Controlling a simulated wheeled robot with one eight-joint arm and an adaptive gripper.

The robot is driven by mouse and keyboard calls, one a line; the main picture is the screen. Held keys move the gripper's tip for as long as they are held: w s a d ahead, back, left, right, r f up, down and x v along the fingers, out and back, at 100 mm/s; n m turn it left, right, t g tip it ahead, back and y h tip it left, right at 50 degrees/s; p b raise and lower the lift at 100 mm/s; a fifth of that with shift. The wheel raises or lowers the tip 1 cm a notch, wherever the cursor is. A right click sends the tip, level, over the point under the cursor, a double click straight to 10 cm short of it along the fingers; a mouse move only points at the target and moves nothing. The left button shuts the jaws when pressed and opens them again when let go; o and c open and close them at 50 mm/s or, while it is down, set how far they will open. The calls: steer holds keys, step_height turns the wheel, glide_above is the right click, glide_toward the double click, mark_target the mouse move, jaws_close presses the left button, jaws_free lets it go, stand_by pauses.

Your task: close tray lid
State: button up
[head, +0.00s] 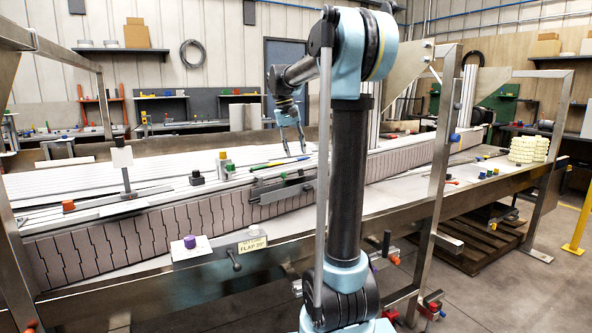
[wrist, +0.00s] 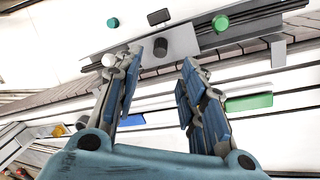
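I cannot pick out a tray lid for certain in either view. In the wrist view a grey plate (wrist: 178,43) with a dark round knob lies just beyond the fingertips; whether it is part of a tray lid I cannot tell. My gripper (wrist: 160,62) is open, with a clear gap between its two blue-padded fingers and nothing held. In the head view my gripper (head: 294,153) points down over the white slatted conveyor bed, near its middle. Whether the fingertips touch anything is unclear.
A black knob block (head: 196,178) and a yellow-topped part (head: 223,160) stand on the conveyor. A purple knob (head: 190,241) and a yellow "FLAP" label (head: 252,244) sit on the front rail. A steel post (head: 441,170) rises at right. Cream stacked parts (head: 528,149) lie farther right.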

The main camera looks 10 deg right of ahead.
glide_toward(300, 186)
steer(key=w+d+f, duration=0.1)
steer(key=w, duration=0.1)
steer(key=w+d+f, duration=0.1)
steer(key=f, duration=0.1)
steer(key=shift+w+d, duration=0.35)
steer(key=shift+c, duration=0.2)
jaws_close()
